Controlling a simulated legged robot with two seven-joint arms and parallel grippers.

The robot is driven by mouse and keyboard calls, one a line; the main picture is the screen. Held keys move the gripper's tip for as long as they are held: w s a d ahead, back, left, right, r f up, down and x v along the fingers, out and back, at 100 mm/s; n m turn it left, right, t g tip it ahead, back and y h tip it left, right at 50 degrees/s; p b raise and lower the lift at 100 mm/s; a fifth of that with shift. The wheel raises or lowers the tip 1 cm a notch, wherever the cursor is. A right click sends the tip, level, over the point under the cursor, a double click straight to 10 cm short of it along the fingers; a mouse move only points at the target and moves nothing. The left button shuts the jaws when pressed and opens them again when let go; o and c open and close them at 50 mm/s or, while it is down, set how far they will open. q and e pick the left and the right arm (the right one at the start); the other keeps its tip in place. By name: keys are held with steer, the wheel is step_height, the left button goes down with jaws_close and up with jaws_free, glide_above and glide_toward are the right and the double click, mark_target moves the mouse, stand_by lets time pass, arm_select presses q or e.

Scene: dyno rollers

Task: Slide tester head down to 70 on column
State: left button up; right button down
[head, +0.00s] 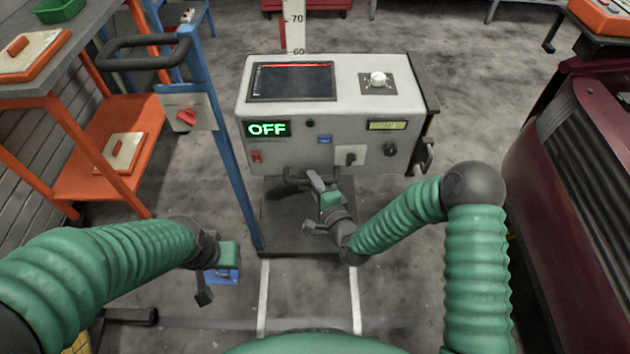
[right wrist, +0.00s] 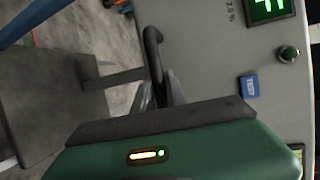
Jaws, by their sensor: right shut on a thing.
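The tester head (head: 330,125) is a pale grey box with a dark screen, knobs and a green "OFF" display. It sits on the column (head: 295,28), whose scale shows 70 and, lower, 60 just above the head's back edge. A dark handle (head: 293,183) is under the head's front; it also shows in the right wrist view (right wrist: 152,48). My right gripper (head: 314,190) is shut on this handle; its fingers in the right wrist view (right wrist: 164,95) partly hide it. My left gripper (head: 217,280) hangs low at left, away from the head; its jaws are unclear.
A blue post (head: 228,150) with a grey switch box and red knob stands left of the head. An orange-shelved bench (head: 105,165) is at far left. A dark red machine (head: 580,180) stands at right. Pale floor lines run below the dark base plate (head: 310,235).

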steer(key=c, duration=1.7)
jaws_free()
steer(key=shift+s+a, duration=0.25)
steer(key=shift+a, duration=0.35)
steer(key=o, duration=0.3)
steer(key=shift+w+a, duration=0.1)
steer(key=shift+o, duration=0.2)
steer(key=shift+d+r, duration=0.1)
steer(key=shift+d, duration=0.2)
steer(key=shift+s+d+r, duration=0.1)
steer(key=shift+s+d, duration=0.1)
steer(key=shift+s, duration=0.1)
arm_select(q)
steer(key=r+p, duration=0.3)
steer(key=p, duration=0.1)
steer(key=shift+a+r, duration=0.2)
steer(key=shift+r, duration=0.15)
arm_select(e)
steer(key=v, duration=1.6)
steer(key=shift+a, duration=0.15)
